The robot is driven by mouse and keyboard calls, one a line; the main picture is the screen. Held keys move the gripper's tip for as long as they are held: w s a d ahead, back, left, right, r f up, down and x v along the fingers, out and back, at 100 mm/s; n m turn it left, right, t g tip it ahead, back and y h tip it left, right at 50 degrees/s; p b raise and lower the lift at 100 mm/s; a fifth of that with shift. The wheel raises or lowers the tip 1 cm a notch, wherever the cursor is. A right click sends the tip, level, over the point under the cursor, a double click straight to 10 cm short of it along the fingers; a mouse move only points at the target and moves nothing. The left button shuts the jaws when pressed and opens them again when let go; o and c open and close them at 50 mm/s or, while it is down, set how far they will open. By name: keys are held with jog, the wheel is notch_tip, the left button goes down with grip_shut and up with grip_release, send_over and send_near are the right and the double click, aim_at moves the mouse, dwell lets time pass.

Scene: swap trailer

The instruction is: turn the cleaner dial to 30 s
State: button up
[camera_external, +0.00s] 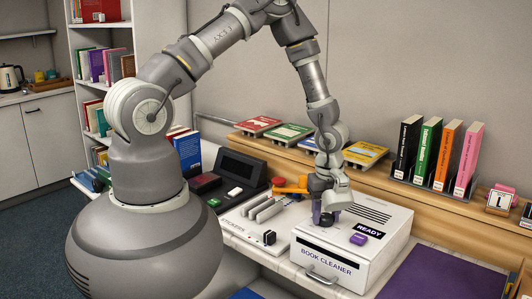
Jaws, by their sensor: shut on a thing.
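The book cleaner (352,247) is a white box on the counter. It has a front handle, a black READY label and a purple button on top. My gripper (325,218) points down at the left part of the cleaner's top. It is shut on a small dark knob there, which I take to be the dial. My fingers hide most of the knob. Its pointer and any 30 s mark are too small or hidden to read.
A purple mat (440,275) lies right of the cleaner. A device with grey slots (262,210) and a dark screen unit (240,167) stand to its left. Several upright books (443,155) and flat books (290,136) are on the wooden ledge behind.

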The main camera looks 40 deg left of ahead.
aim_at(326, 215)
jog(key=shift+w+m, duration=0.1)
jog(key=shift+m, duration=0.4)
jog(key=o, duration=1.1)
jog(key=shift+c, duration=0.2)
notch_tip(326, 215, up, 8)
jog(key=shift+f+p, duration=0.1)
jog(key=shift+p, duration=1.05)
